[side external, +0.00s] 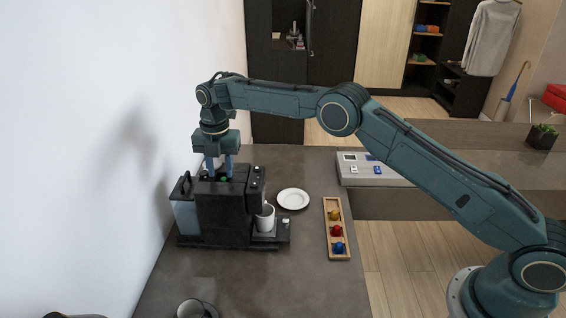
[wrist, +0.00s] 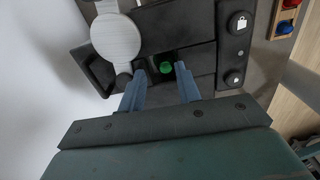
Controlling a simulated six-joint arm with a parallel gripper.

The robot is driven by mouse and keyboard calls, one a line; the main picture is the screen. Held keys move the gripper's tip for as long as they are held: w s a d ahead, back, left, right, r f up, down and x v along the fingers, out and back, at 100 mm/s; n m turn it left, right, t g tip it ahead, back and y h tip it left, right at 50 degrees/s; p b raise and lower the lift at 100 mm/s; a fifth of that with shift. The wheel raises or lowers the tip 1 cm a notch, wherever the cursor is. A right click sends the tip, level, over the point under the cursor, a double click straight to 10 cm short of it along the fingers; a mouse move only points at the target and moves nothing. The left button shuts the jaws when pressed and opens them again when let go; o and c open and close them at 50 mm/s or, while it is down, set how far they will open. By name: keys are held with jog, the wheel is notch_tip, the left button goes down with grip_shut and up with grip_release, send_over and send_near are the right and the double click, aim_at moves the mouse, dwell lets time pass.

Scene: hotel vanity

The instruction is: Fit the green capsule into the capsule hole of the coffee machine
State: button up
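The black coffee machine (side external: 222,212) stands on the counter by the wall. The green capsule (wrist: 166,67) sits in a dark recess in the machine's top, and its green also shows between my fingers in the side view (side external: 224,179). Only its top shows, so how deep it sits is hidden. My gripper (wrist: 160,71) points down over the machine. Its two blue fingers are apart, one on each side of the capsule, with a gap showing to each. It also shows in the side view (side external: 221,177).
A white cup (side external: 265,219) stands on the machine's drip tray. A white plate (side external: 293,199) lies behind it. In the wrist view, a round light-grey lid (wrist: 116,38) is left of the recess.

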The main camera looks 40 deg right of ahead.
aim_at(222, 178)
jog(key=shift+s+d+f, duration=0.3)
jog(key=shift+d+f, duration=0.1)
jog(key=shift+f, duration=0.2)
jog(key=r, duration=0.7)
jog(key=shift+w+a+r, duration=0.15)
jog(key=shift+w+a, duration=0.05)
jog(key=shift+a, duration=0.1)
jog(key=shift+r, duration=0.75)
